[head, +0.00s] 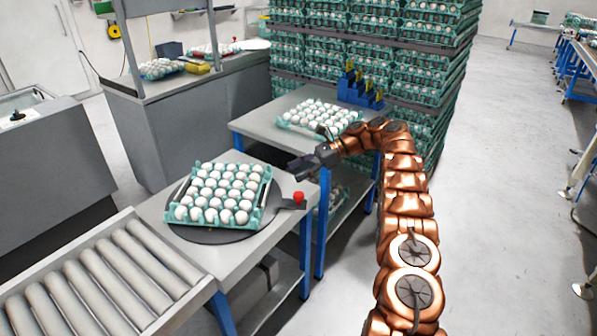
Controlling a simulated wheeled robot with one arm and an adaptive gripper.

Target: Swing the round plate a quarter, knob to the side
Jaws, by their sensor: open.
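The round plate (190,235) is a dark grey disc on the near table. A teal tray (262,214) full of white eggs sits on it. The red knob (298,196) is on a short dark arm at the plate's right edge. My gripper (300,176) is at the end of my copper-coloured arm, beyond the knob and apart from it in the picture. It is open and seems empty; its fingers are small and dark here. The plate's far edge is mostly hidden behind the tray.
A roller conveyor (105,283) adjoins the table at the front left. A second table (252,122) behind holds another egg tray (287,124) and a blue holder (358,92). Tall stacks of egg trays (420,60) stand at the back.

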